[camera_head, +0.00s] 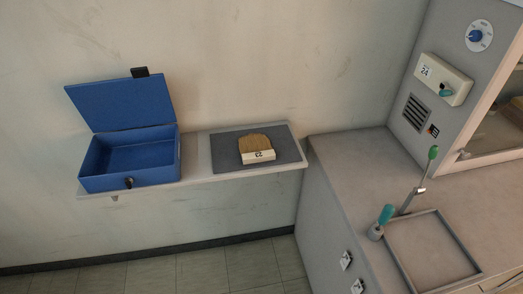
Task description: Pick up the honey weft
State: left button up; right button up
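A honey-brown weft (254,143) lies flat on a dark grey mat (226,155) on the wall shelf. A white block or band (259,157) along its near edge carries a label, upside down, that looks like 23. The weft's near edge is covered by this white part. Nothing touches the weft from above. Neither of my grippers shows in the head view.
An open blue box (130,182) with its lid (121,102) raised stands left on the shelf (200,178). At right, a grey counter (345,170) holds a shallow tray (476,262), a teal-handled piece (385,215) and a green-tipped lever (433,153).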

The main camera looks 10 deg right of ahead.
aim_at(254, 148)
jog(key=z, duration=2.25)
jog(key=k+j, duration=0.9)
jog(key=j, duration=0.2)
